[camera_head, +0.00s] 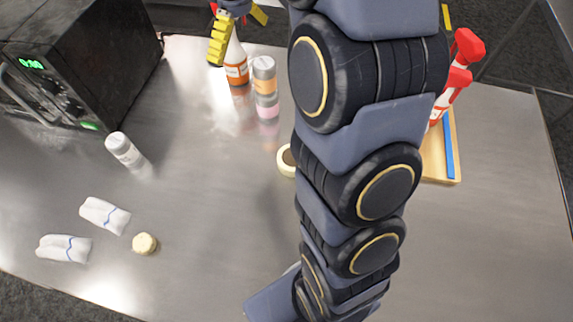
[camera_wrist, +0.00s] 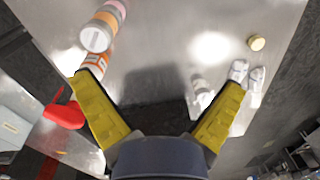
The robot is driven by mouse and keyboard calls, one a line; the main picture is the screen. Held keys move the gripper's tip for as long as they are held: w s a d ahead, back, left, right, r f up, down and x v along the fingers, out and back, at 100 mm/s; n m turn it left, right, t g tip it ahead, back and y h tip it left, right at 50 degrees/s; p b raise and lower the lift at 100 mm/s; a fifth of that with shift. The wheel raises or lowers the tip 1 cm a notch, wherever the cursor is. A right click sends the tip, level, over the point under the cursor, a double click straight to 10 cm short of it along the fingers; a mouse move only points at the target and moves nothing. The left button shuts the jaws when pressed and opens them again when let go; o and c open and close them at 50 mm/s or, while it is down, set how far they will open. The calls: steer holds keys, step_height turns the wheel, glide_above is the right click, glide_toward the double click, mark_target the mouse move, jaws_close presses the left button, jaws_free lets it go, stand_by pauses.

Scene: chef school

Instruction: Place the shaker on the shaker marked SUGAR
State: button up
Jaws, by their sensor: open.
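A lone white shaker with a grey lid (camera_head: 124,150) stands on the left of the steel table; it also shows in the wrist view (camera_wrist: 201,88), beside my right-hand finger. Near the back, a shaker with an orange band (camera_head: 265,76) appears stacked on one with a pink band (camera_head: 268,110). In the wrist view the orange-banded one (camera_wrist: 97,36) and pink-banded one (camera_wrist: 118,8) are at upper left. I cannot read which is marked SUGAR. My gripper (camera_head: 238,33) is open and empty at the back, its yellow fingers spread wide in the wrist view (camera_wrist: 160,84).
A bottle with an orange label (camera_head: 236,70) stands close to my gripper and the stack. A black oven (camera_head: 90,60) is at left. White cloths (camera_head: 104,215) and a round yellowish piece (camera_head: 145,243) lie front left.

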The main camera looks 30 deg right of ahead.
steer(key=s+a+m, duration=0.2)
steer(key=s+a, duration=0.2)
steer(key=s, duration=0.9)
steer(key=s+a+m+g, duration=0.1)
steer(key=s+a+m, duration=0.2)
steer(key=s, duration=1.1)
steer(key=shift+s+a+f+m, duration=0.2)
steer(key=shift+a+m, duration=0.1)
steer(key=shift+a, duration=0.2)
